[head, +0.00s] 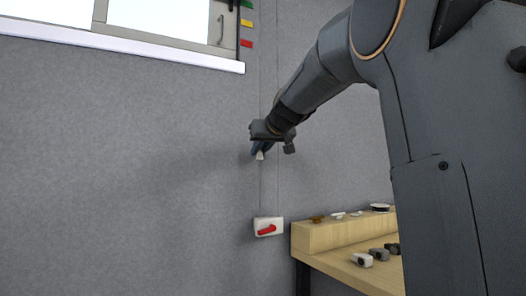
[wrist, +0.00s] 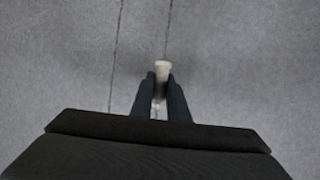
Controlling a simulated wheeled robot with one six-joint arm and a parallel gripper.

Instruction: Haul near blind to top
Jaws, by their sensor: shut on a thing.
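My gripper (head: 260,150) is in front of the grey wall, to the right of and below the window. It is shut on a pale cord pull (wrist: 162,67), whose end sticks out between the two dark fingers in the wrist view (wrist: 162,92). A thin cord (wrist: 168,25) runs up the wall from near the pull. A second thin cord (wrist: 117,45) runs to its left. The window (head: 165,18) is cut off by the top of the head view. Its lower panes are uncovered, and no blind shows in either view.
Green, yellow and red marks (head: 246,44) sit beside the window. A white wall box with a red lever (head: 267,228) is below my gripper. A wooden table (head: 335,262) with several small objects stands at the lower right. The wall to the left is clear.

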